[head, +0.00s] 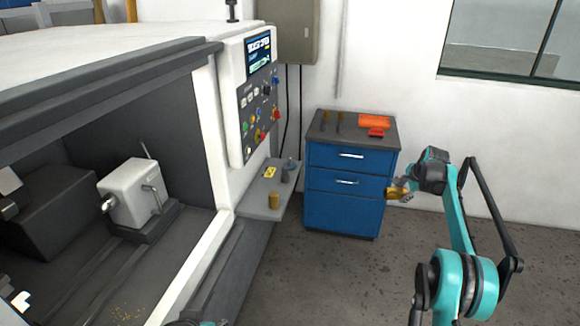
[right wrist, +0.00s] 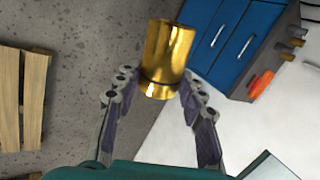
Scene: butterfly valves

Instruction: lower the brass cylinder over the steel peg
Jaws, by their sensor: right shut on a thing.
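My right gripper (head: 402,188) is out to the right of the blue cabinet in the head view. It is shut on a brass cylinder (right wrist: 167,55), which shows between the fingertips of the gripper (right wrist: 160,82) in the right wrist view. In the head view this held cylinder (head: 393,193) is small and partly hidden by the fingers. Another brass cylinder (head: 274,200) stands upright on the grey shelf of the machine. A small grey upright piece (head: 286,174) behind it may be the steel peg; it is too small to tell. My left gripper is not visible.
A wooden pallet (right wrist: 20,95) lies on the floor. Open floor lies in front.

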